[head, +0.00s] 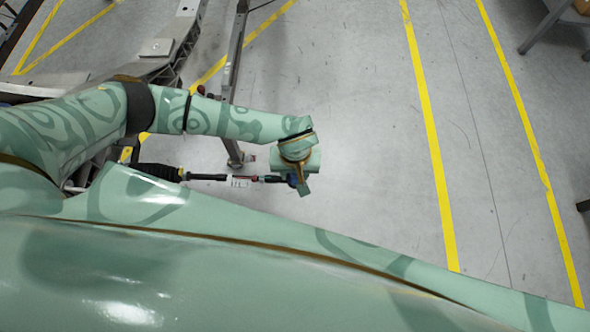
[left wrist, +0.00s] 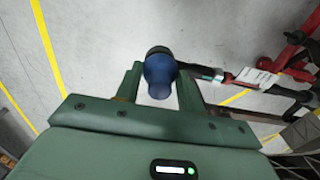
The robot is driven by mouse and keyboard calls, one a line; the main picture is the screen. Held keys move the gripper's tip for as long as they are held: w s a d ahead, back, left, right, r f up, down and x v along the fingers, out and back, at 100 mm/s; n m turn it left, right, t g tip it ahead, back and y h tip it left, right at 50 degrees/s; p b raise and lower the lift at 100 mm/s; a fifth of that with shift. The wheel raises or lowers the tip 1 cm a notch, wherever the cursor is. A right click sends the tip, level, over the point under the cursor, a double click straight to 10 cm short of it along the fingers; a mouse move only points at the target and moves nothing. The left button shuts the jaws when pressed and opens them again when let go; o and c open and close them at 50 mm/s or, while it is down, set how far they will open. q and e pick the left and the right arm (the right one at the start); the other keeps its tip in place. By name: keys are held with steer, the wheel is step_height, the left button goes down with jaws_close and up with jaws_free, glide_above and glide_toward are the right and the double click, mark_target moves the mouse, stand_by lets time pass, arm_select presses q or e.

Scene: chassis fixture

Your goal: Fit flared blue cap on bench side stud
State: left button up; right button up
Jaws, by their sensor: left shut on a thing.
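The flared blue cap (left wrist: 160,76) sits between the two green fingers of my left gripper (left wrist: 157,84), which is shut on it. Its far end is a dark, wider round part. In the head view, a bit of the blue cap (head: 292,181) shows beside my left gripper (head: 301,182). A dark thin bar (head: 208,177) with a white label runs from the left up to the cap. In the left wrist view the bar (left wrist: 222,77) ends right beside the cap's dark end. I cannot tell whether they touch or whether the cap is on a stud. My right gripper is not in view.
A grey metal post (head: 233,85) stands behind my left forearm. Red and black frame parts (left wrist: 296,55) lie at the right of the left wrist view. The grey floor with yellow lines (head: 430,140) is open right of the gripper.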

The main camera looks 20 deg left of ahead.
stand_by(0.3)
arm_select(q)
steer(key=o, duration=1.2)
steer(key=shift+o, duration=0.2)
step_height(320, 180, up, 7)
steer(key=p, duration=0.6)
steer(key=shift+r, duration=0.1)
